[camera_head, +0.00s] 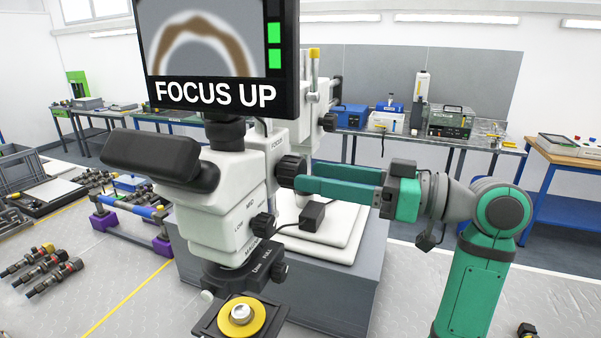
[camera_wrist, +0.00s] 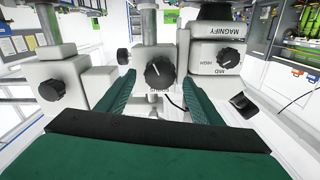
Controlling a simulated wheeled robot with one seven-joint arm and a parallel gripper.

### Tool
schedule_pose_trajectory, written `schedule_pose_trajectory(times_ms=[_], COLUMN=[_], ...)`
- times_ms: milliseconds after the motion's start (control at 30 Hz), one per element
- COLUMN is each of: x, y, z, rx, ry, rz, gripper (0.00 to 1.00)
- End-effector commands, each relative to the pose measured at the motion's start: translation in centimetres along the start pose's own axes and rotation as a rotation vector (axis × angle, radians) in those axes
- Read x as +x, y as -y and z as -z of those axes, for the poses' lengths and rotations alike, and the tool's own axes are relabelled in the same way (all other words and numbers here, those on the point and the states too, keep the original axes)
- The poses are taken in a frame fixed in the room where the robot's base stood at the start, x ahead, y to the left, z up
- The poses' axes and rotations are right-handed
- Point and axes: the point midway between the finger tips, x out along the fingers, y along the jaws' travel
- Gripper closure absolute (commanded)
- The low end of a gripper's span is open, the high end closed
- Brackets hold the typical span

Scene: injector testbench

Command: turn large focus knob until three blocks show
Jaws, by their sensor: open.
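The white microscope (camera_head: 222,213) carries a monitor (camera_head: 210,92) that reads "FOCUS UP" and shows a brown arch. Two green blocks (camera_head: 274,46) show at the monitor's right edge; its top is cut off by the frame. The large black focus knob (camera_head: 291,170) sits on the microscope's right side. In the wrist view the knob (camera_wrist: 159,73) has a light mark and lies between my fingertips, with a gap on each side. My gripper (camera_head: 299,176) is open, its teal fingers pointing at the knob. How far the tips reach around it is hard to tell.
A smaller black knob (camera_head: 263,225) sits lower on the microscope. The wrist view shows the magnify knob (camera_wrist: 228,57) to the right and another black knob (camera_wrist: 52,89) to the left. A yellow ring-shaped part (camera_head: 241,315) lies under the objective. Benches with equipment stand behind.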

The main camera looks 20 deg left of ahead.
Motion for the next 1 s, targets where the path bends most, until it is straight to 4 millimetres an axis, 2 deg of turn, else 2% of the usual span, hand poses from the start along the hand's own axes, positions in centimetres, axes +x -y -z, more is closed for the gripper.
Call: schedule_pose_trajectory(times_ms=[100,300,667,833,867,1000], x=[1.9,3.7,4.2,4.1,4.1,4.1], y=[0.0,0.0,0.0,0.0,0.0,0.0], z=[-0.1,0.0,0.0,0.0,0.0,0.0], rx=[0.0,0.0,-0.001,-0.001,-0.001,0.011], ry=[0.001,0.0,0.0,0.0,0.0,0.0], rz=[0.002,0.001,0.0,0.0,0.0,0.0], gripper=[0.4,0.4,0.4,0.78,0.81,0.81])
